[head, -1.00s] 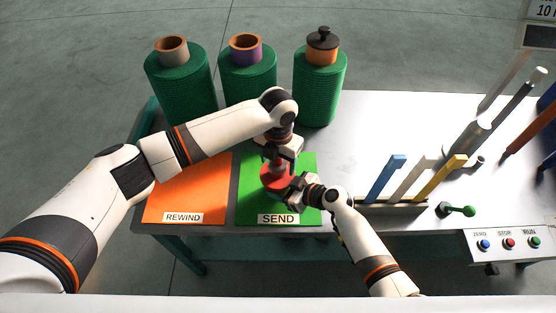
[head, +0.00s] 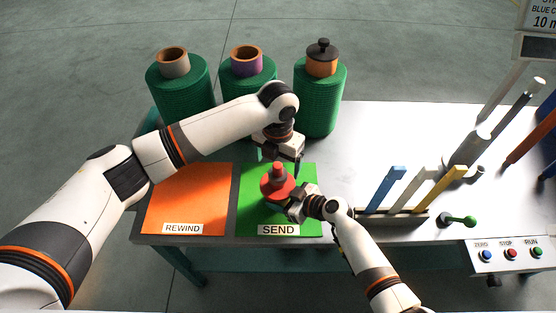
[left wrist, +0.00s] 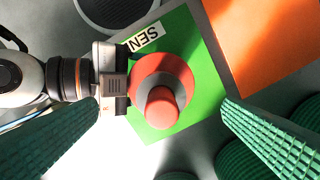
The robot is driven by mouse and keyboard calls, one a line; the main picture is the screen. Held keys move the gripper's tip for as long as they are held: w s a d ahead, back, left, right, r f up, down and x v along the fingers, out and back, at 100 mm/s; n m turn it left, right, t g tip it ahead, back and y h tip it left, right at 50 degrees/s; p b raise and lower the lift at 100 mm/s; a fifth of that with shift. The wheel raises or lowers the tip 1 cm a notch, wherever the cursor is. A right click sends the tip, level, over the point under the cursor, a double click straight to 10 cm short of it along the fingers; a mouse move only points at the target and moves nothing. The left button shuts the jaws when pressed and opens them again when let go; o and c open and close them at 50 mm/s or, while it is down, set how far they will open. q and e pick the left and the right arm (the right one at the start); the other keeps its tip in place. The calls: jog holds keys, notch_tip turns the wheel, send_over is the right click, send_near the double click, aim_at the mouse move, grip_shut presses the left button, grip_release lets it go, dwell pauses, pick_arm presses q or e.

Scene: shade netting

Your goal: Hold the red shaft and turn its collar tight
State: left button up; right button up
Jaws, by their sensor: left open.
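The red shaft (head: 278,169) stands upright on the green SEND mat (head: 250,200), its wide red base under a grey collar (head: 277,182). In the left wrist view the red shaft (left wrist: 162,110) shows from above, with the grey collar (left wrist: 158,93) around it. My left gripper (head: 281,157) is open just above and behind the shaft top, apart from it. My right gripper (head: 293,206) is at the right front edge of the red base; it also shows in the left wrist view (left wrist: 120,82). Its fingertips are partly hidden, so its grip is unclear.
An orange REWIND mat (head: 187,195) lies to the left. Green net rolls (head: 180,88) stand at the back, one with a black-knobbed plug (head: 322,52). Right of my right arm are upright coloured bars (head: 386,188), a green-knobbed lever (head: 460,220) and a button box (head: 508,248).

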jog(key=shift+s+f, duration=0.2)
jog(key=shift+f, duration=0.1)
pick_arm(q)
notch_tip(320, 180, up, 12)
dwell(0.4)
pick_arm(e)
jog(key=o, duration=1.2)
jog(key=shift+o, duration=0.8)
jog(key=shift+w+r, duration=0.15)
